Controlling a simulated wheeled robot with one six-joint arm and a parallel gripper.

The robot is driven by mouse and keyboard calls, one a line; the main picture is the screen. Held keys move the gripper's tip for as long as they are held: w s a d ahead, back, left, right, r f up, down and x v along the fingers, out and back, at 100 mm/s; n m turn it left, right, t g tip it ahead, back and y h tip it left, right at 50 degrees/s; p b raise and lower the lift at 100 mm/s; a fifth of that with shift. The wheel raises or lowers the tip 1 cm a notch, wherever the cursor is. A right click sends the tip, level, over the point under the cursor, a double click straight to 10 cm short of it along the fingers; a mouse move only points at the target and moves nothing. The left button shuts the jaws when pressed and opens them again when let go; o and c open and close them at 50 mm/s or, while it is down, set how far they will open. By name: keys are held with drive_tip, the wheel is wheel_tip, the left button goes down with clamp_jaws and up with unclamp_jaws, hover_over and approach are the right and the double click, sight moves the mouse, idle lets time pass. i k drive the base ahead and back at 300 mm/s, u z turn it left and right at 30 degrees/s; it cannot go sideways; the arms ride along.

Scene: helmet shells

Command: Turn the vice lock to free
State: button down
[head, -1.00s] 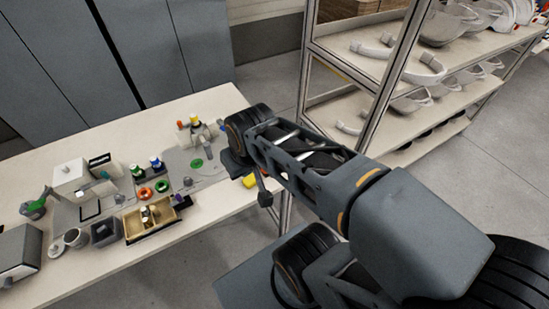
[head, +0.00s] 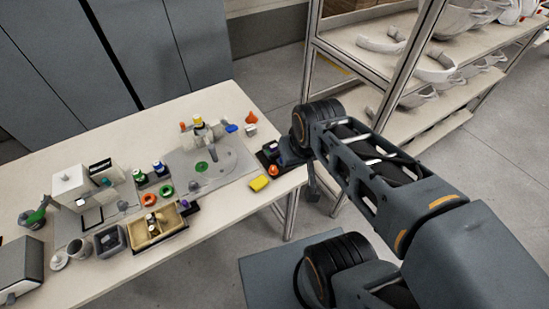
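A yellow block (head: 259,183) lies near the table's front edge. An orange cone-like piece (head: 251,117) and a blue piece (head: 232,128) lie behind. A grey plate (head: 220,170), an open wooden box (head: 155,222) and bottles are to the left. Shelves (head: 400,135) stand at right.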

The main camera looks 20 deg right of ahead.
sight(273, 170)
drive_tip(key=z, duration=1.85)
drive_tip(key=k, duration=0.85)
drive_tip(key=u, duration=1.6)
drive_tip(key=i, duration=0.5)
drive_tip(key=z, duration=0.1)
